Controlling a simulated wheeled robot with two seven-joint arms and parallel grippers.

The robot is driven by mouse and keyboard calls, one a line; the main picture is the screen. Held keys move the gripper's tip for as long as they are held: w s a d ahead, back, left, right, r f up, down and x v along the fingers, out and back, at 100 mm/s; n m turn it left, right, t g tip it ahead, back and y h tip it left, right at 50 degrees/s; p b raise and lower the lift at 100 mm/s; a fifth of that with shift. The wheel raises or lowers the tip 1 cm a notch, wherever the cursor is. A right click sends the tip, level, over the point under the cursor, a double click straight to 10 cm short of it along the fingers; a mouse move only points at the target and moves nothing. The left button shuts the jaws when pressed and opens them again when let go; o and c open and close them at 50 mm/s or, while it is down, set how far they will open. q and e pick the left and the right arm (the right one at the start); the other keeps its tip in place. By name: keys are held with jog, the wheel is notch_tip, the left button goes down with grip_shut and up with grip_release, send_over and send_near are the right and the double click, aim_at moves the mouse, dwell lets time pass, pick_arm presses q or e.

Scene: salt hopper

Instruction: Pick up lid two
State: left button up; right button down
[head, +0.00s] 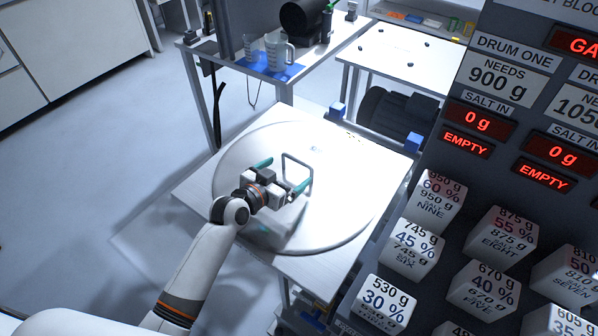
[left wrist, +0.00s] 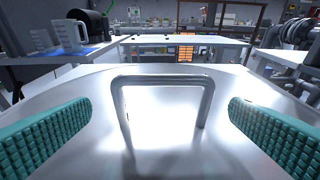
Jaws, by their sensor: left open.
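A round silvery lid (head: 345,215) lies flat on a metal-topped stand, with an upright bar handle (head: 297,158) near its middle. In the left wrist view the handle (left wrist: 163,80) stands ahead between the two green ribbed fingers, and the lid's shiny surface (left wrist: 80,95) spreads around it. My left gripper (head: 279,176) is open over the lid. Its fingers are on either side of the handle, with a gap on each side; I cannot tell whether the handle is fully between the tips. My right gripper is not in view.
A dark panel with red displays (head: 478,118) and several white labelled salt blocks (head: 384,303) fills the right side. A bench with measuring jugs (head: 279,50) stands behind left. A dark motor (head: 398,117) sits beyond the lid. Open floor (head: 100,130) lies to the left.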

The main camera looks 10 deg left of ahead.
aim_at(301, 170)
pick_arm(q)
jog(key=shift+w+d+f, duration=0.15)
jog(key=shift+w+d, duration=0.1)
jog(key=shift+w, duration=0.35)
jog(key=shift+w+d+f, duration=0.1)
jog(key=shift+w, duration=0.15)
jog(key=shift+w+d+f, duration=0.2)
jog(key=shift+w+d, duration=0.1)
jog(key=shift+w, duration=0.25)
jog(key=x, duration=0.4)
jog(key=shift+d+f, duration=0.1)
jog(key=shift+d, duration=0.05)
jog(key=shift+c, duration=0.9)
jog(key=c, duration=0.9)
jog(key=shift+w, duration=0.1)
jog(key=shift+c, duration=1.3)
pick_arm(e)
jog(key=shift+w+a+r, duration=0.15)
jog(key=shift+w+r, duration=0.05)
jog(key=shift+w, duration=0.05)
pick_arm(q)
jog(key=shift+r, duration=0.25)
